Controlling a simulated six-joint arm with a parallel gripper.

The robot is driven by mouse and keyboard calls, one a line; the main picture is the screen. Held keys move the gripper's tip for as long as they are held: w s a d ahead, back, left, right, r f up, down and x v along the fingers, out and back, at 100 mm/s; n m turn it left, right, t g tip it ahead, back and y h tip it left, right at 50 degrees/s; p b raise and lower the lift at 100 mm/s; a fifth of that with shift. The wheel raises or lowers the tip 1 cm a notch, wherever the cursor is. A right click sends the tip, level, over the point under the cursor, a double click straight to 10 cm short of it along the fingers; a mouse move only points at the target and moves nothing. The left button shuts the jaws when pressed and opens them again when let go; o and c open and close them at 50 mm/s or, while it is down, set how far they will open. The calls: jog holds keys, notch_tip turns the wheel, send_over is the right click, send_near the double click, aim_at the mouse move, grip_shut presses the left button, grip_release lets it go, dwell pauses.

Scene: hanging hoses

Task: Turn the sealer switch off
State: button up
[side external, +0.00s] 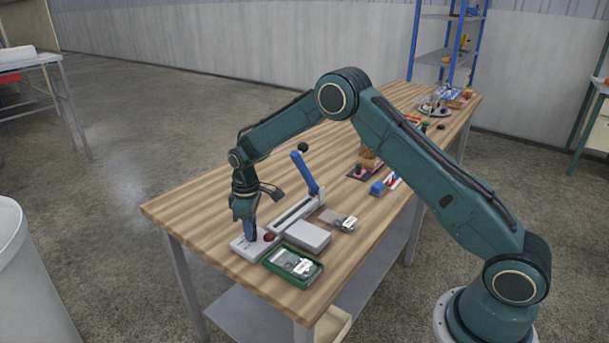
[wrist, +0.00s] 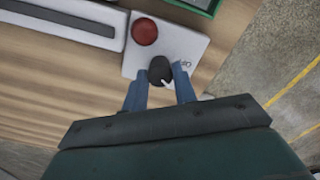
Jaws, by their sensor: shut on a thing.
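The sealer's switch is a black knob with a white pointer line (wrist: 160,71) on a white control box (wrist: 188,45). Beside the knob is a red round button or lamp (wrist: 145,31). My gripper (wrist: 160,80) has its two blue fingers on either side of the knob and is shut on it. In the side view my gripper (side external: 249,232) points straight down onto the control box (side external: 242,249), and the fingers hide the knob. The sealer (side external: 294,213) has a long white bed and a raised blue lever arm (side external: 305,174) with a black ball end. Lettering on the box is partly visible.
A green tray (side external: 295,281) with packets and a light grey box (side external: 308,235) stand close to the sealer, nearer the table's front edge. Packets and a blue item (side external: 377,188) lie further along. The wooden table (side external: 185,208) is clear on the left.

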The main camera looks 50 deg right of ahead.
jog(key=n, duration=1.1)
jog(key=shift+n, duration=0.3)
dwell(0.3)
jog(key=o, duration=1)
jog(key=shift+c, duration=0.2)
notch_tip(320, 180, up, 14)
dwell(0.3)
